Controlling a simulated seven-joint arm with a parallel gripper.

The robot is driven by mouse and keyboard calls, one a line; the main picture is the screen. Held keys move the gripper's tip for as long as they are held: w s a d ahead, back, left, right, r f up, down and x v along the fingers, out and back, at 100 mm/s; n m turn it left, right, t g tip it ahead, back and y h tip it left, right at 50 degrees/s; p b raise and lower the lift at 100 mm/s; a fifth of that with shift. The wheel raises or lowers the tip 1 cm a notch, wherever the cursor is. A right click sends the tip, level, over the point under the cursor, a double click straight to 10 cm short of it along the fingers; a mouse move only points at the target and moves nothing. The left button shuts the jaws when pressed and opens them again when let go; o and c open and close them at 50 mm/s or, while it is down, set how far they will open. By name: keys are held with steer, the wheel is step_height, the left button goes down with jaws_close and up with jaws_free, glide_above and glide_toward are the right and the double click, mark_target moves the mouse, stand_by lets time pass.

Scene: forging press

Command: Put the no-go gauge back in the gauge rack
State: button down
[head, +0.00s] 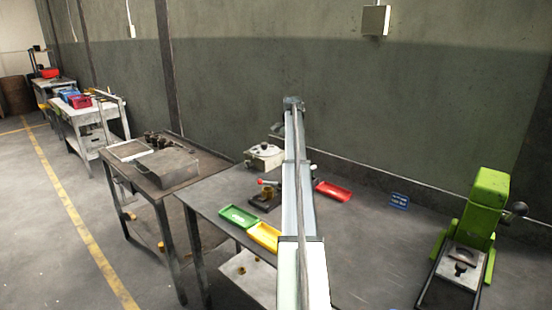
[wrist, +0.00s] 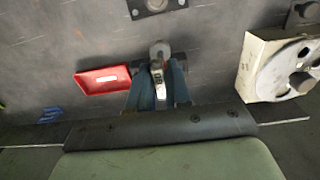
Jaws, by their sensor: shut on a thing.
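In the wrist view, my gripper (wrist: 157,72) has blue fingers closed on a small silver gauge (wrist: 158,82). Dark markings show on the gauge's face, too small to read surely. Its rounded end (wrist: 159,49) sticks out past the fingertips. The gauge appears held above the grey bench; the gap is hard to judge. In the head view, my arm hides most of the gripper and the gauge. I cannot surely identify the gauge rack in either view.
A red tray (wrist: 103,80) lies beside the gripper; a white dial device (wrist: 285,66) stands on the other side. The head view shows green (head: 239,216) and yellow (head: 264,236) trays, a dark fixture (head: 264,200) and a green press (head: 486,210). The wall stands behind the bench.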

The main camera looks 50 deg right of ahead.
steer(key=s+d+f, duration=0.1)
steer(key=d+f, duration=0.4)
steer(key=d, duration=0.3)
steer(key=shift+s+d, duration=0.15)
steer(key=shift+f, duration=1.9)
stand_by(1.8)
steer(key=c, duration=1)
jaws_free()
steer(key=shift+r, duration=0.1)
steer(key=shift+r, duration=4.9)
